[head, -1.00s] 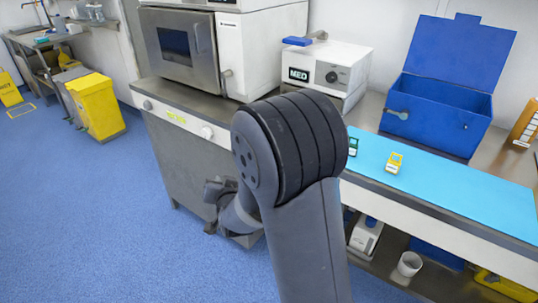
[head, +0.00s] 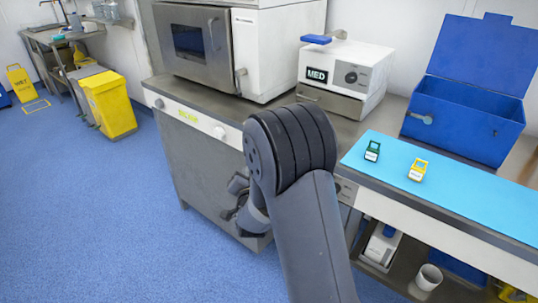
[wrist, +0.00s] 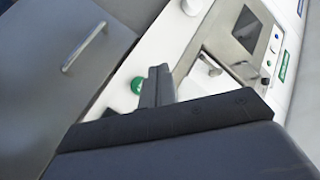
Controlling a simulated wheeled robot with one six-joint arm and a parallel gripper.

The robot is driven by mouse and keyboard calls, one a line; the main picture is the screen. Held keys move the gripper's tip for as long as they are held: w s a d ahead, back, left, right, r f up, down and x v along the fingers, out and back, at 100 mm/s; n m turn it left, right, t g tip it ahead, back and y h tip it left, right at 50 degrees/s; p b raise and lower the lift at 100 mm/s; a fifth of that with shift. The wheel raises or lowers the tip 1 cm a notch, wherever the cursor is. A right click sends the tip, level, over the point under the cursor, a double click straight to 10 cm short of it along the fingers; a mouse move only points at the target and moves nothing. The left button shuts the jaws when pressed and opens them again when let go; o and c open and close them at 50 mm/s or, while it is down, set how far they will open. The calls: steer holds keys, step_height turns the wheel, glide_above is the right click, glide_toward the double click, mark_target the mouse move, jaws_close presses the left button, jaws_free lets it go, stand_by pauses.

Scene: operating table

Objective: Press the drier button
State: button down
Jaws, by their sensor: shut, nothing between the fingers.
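A steel cabinet (head: 205,165) with a white front strip (head: 200,122) stands at the centre of the head view. The strip carries white round knobs (head: 219,132) and a small yellow-green label that is too small to read surely. In the wrist view, a round green button (wrist: 138,85) sits on a white strip (wrist: 125,100), beside a grey door with a bar handle. My gripper (wrist: 160,72) is shut and empty, its fingertips just right of the green button in that picture; contact cannot be told. In the head view my arm hides most of my gripper and the green button does not show.
A steel-fronted oven (head: 195,45) and a white MED box (head: 340,72) stand on the counter. A blue mat (head: 460,195) with two small tagged items and an open blue box (head: 465,118) lie right. Blue floor is free at left.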

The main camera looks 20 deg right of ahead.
steer(key=w+d, duration=0.4)
steer(key=d, duration=0.2)
steer(key=shift+w, duration=0.1)
steer(key=shift+b, duration=0.3)
stand_by(1.8)
steer(key=shift+w+d+b, duration=0.25)
steer(key=shift+d+b, duration=0.05)
steer(key=shift+b, duration=0.1)
steer(key=shift+w+d+b, duration=0.25)
steer(key=shift+d+b, duration=0.05)
steer(key=shift+b, duration=0.05)
stand_by(0.5)
steer(key=shift+s+a, duration=0.1)
steer(key=shift+a, duration=0.05)
steer(key=shift+s+a+b, duration=0.4)
steer(key=shift+a, duration=0.1)
stand_by(0.3)
